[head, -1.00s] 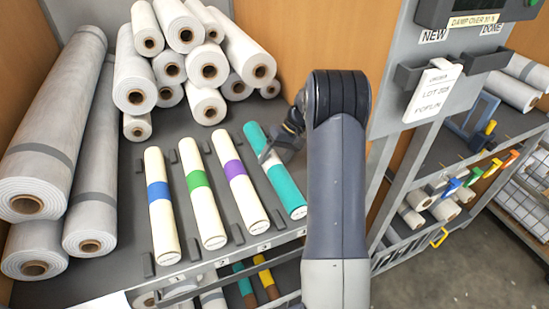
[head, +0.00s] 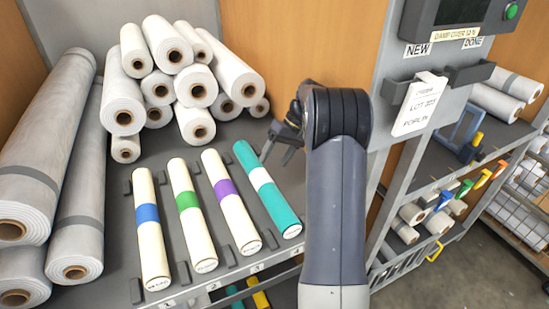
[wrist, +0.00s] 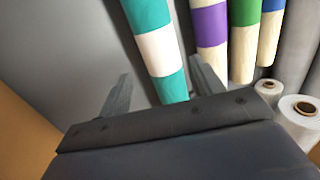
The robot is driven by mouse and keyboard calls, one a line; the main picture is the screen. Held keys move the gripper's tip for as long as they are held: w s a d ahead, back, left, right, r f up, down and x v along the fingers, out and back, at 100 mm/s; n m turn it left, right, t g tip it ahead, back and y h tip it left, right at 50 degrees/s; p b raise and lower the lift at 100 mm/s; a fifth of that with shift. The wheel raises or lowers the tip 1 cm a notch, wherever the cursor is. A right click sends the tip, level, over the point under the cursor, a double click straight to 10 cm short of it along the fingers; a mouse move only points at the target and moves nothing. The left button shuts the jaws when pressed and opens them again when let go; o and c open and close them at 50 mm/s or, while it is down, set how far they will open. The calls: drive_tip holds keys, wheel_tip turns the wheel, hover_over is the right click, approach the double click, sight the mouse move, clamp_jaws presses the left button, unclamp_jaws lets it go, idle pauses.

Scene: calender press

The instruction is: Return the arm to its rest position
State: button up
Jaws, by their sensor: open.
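My gripper (head: 278,153) is open and empty. In the head view its fingers hang above the shelf, just right of the teal roll (head: 268,190), which has a white band. In the wrist view the two finger tips of my gripper (wrist: 160,90) stand apart, with the teal roll (wrist: 152,30) beyond them and nothing between them that I hold. My arm (head: 337,200) stands upright in the middle of the head view and hides part of the shelf's right end.
Cream rolls with blue (head: 147,214), green (head: 187,201) and purple (head: 224,189) bands lie left of the teal roll. White rolls (head: 175,80) are stacked behind. A grey post with a card (head: 419,103) stands close right of my arm.

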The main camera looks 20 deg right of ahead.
sight(266, 174)
drive_tip(key=shift+f, duration=0.1)
drive_tip(key=p+x, duration=0.1)
drive_tip(key=x, duration=0.6)
drive_tip(key=shift+a+f, duration=0.15)
drive_tip(key=shift+f, duration=0.05)
drive_tip(key=shift+r, duration=0.1)
drive_tip(key=shift+p, duration=0.3)
